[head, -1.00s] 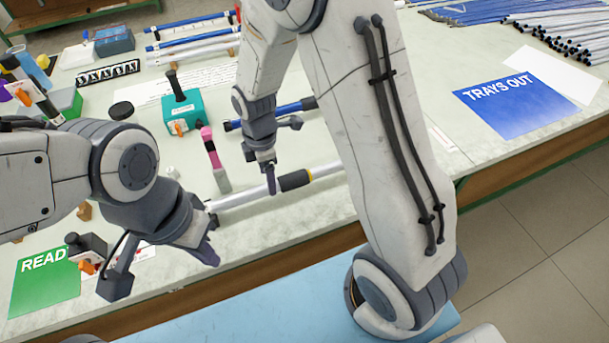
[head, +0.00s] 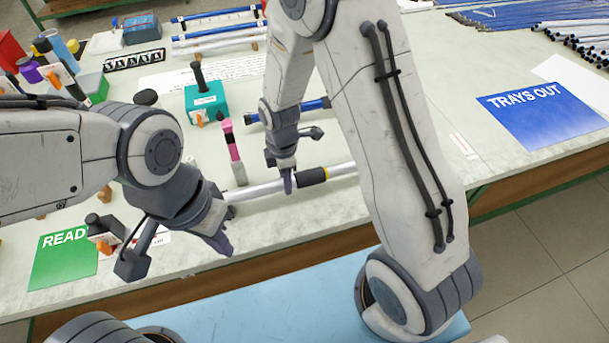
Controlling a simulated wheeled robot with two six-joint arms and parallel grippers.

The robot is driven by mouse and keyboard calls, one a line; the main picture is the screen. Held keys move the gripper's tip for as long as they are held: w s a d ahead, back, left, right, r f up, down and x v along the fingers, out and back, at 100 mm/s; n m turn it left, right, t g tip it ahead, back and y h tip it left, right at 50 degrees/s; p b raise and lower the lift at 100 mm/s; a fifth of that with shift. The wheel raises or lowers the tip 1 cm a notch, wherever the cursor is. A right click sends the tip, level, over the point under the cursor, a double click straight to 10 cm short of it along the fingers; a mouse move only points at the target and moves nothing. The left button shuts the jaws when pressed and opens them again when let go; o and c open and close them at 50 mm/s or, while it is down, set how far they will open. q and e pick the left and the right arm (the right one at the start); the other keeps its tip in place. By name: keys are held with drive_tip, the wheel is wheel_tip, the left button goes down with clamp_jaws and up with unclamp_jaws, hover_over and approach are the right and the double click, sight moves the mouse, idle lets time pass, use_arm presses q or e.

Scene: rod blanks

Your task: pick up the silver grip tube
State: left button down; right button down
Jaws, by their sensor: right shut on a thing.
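The silver grip tube (head: 265,190) is a slim silver bar with a black grip and a yellow band. It lies slantwise near the front of the pale bench. My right gripper (head: 287,180) points down and is shut on it just left of the black grip. Whether the tube is clear of the bench is hard to tell. Part of its right side is hidden behind my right arm. My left gripper (head: 178,252) is open and empty, its fingers spread wide over the front edge, close to the tube's left end.
A pink and black tool (head: 233,150) stands just behind the tube, with a teal box (head: 205,101) further back. A blue tube (head: 318,104) lies behind my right gripper. The green card (head: 62,262) is front left; the blue TRAYS OUT card (head: 545,115) is right, with bare bench nearby.

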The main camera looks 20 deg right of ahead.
drive_tip(key=shift+r, duration=0.4)
drive_tip(key=r, duration=0.3)
drive_tip(key=shift+s+d+r+b, duration=0.15)
drive_tip(key=shift+d+r+b, duration=0.15)
drive_tip(key=shift+r, duration=0.1)
drive_tip(key=s+d+r, duration=0.6)
drive_tip(key=s+d, duration=0.1)
drive_tip(key=d, duration=0.1)
drive_tip(key=shift+d+r+b, duration=0.2)
drive_tip(key=shift+b, duration=0.1)
drive_tip(key=shift+s, duration=0.1)
drive_tip(key=shift+w+a+f+b, duration=0.75)
drive_tip(key=shift+w+a+f, duration=0.5)
drive_tip(key=shift+a+f, duration=0.25)
drive_tip(key=shift+w+a+f+b, duration=0.8)
drive_tip(key=shift+w+a+f, duration=0.5)
drive_tip(key=shift+a+f, duration=0.25)
drive_tip(key=shift+w+a+f+b, duration=0.75)
drive_tip(key=shift+w+a+f, duration=0.5)
drive_tip(key=shift+a+f, duration=0.25)
drive_tip(key=shift+f+b, duration=0.5)
drive_tip(key=shift+f, duration=0.4)
